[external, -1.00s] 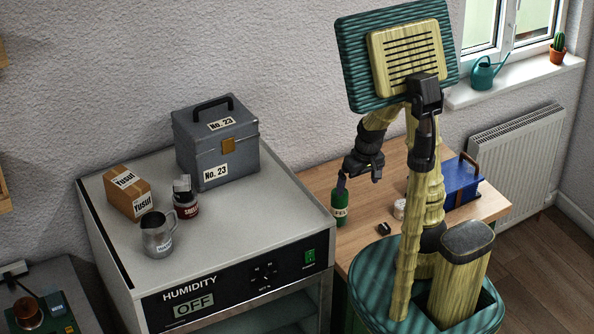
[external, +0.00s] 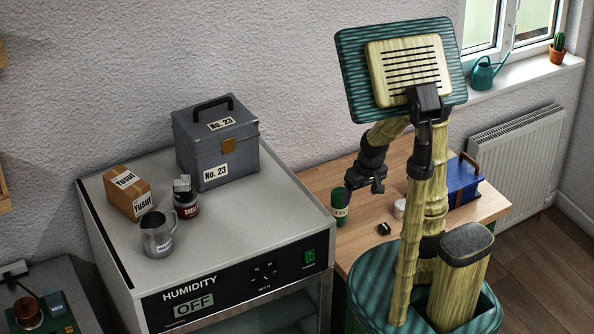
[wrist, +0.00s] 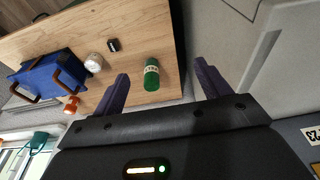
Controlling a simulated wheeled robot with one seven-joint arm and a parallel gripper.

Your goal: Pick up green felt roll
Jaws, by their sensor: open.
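The green felt roll (external: 339,207) stands upright on the wooden table, close to the humidity cabinet. It is a green cylinder with a pale label band. It also shows in the wrist view (wrist: 152,75), between the two fingers but beyond their tips. My gripper (external: 361,193) is to the right of the roll and a little above it in the external view. In the wrist view its purple fingers (wrist: 160,72) are wide apart with nothing between them. The gripper does not touch the roll.
On the wooden table (external: 385,170) are a small black item (external: 384,229), a white round item (external: 400,208) and a blue box with a handle (external: 463,182). An orange item (wrist: 71,104) lies near the box. The humidity cabinet (external: 240,262) borders the table at left.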

